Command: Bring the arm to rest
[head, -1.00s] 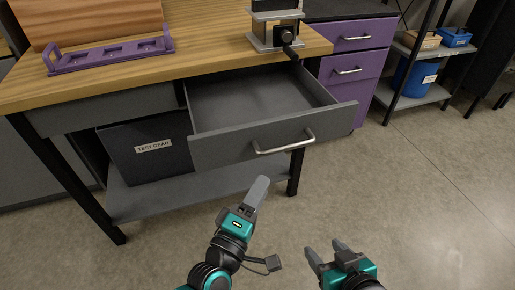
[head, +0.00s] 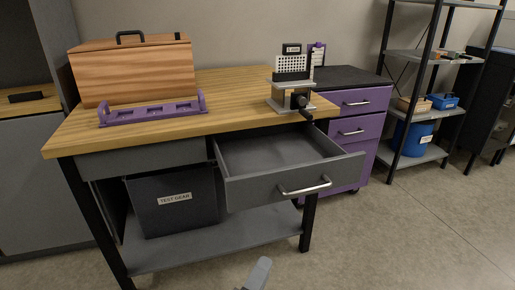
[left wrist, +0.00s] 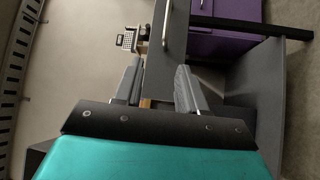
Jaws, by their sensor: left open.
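My left gripper (left wrist: 155,88) shows in the left wrist view with its two grey fingers apart and nothing between them. In the head view only a grey fingertip of the left gripper (head: 258,274) shows at the bottom edge, below the open drawer (head: 290,182) and apart from it. The rest of the left arm is out of the head view. My right gripper is not in view now. The drawer stands pulled out of the workbench (head: 235,108) and its inside looks empty.
A lattice specimen in a press-like device (head: 290,88) stands on the bench. A purple rack (head: 153,112) and a wooden box (head: 140,70) stand at left. A TEST GEAR bin (head: 172,203) is below. Purple drawers (head: 362,130) and a shelf (head: 410,150) are at right. Floor in front is clear.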

